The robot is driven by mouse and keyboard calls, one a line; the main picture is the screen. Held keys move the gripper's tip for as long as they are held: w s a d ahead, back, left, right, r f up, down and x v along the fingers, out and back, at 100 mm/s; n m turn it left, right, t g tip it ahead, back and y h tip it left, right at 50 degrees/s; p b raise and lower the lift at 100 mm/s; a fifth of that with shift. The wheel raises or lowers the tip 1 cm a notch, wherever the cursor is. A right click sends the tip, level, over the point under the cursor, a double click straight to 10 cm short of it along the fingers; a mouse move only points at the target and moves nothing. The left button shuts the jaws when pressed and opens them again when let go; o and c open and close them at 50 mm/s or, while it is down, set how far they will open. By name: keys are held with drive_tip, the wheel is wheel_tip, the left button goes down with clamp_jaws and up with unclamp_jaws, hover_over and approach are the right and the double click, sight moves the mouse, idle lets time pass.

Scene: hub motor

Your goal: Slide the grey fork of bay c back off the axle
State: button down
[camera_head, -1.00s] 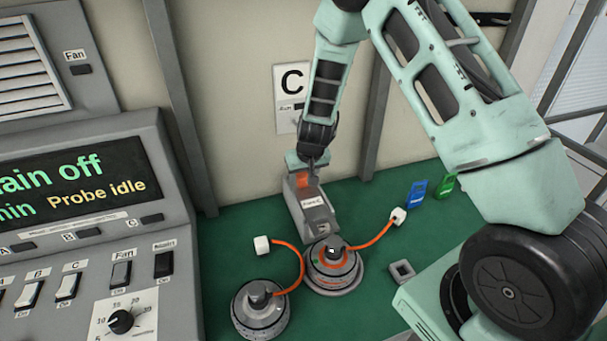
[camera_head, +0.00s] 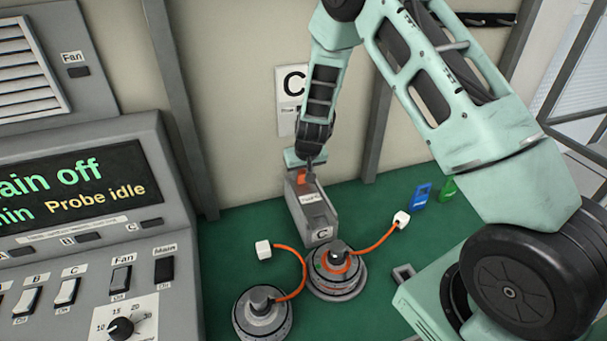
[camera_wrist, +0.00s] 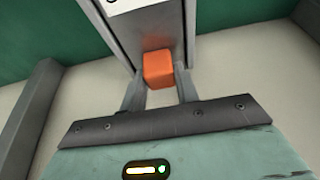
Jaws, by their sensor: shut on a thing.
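The grey fork of bay c (camera_head: 312,197) lies in its grey channel against the back wall, and its small label faces up. Its orange grip (camera_head: 301,176) is at the wall end and also shows in the wrist view (camera_wrist: 158,70). My gripper (camera_head: 303,170) is shut on this orange grip, with one finger on each side. The hub motor (camera_head: 337,277) with its dark axle (camera_head: 337,248) stands in front of the channel. The fork's front appears apart from the axle. The channel's front face with the letter C (camera_head: 322,235) is visible.
A second hub motor (camera_head: 262,316) stands at front left. Blue (camera_head: 421,194) and green (camera_head: 447,190) tags are at the right. The control console (camera_head: 80,220) fills the left.

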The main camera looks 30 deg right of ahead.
drive_tip(key=shift+w+r, duration=0.1)
drive_tip(key=shift+w, duration=0.1)
drive_tip(key=c, duration=1)
unclamp_jaws()
drive_tip(key=shift+c, duration=0.2)
drive_tip(key=shift+s+r+b, duration=0.15)
drive_tip(key=shift+r+b, duration=0.3)
drive_tip(key=shift+b, duration=0.1)
drive_tip(key=b, duration=0.4)
hover_over(313, 204)
drive_tip(key=s, duration=0.2)
drive_tip(key=shift+s+a, duration=0.15)
drive_tip(key=shift+a, duration=0.05)
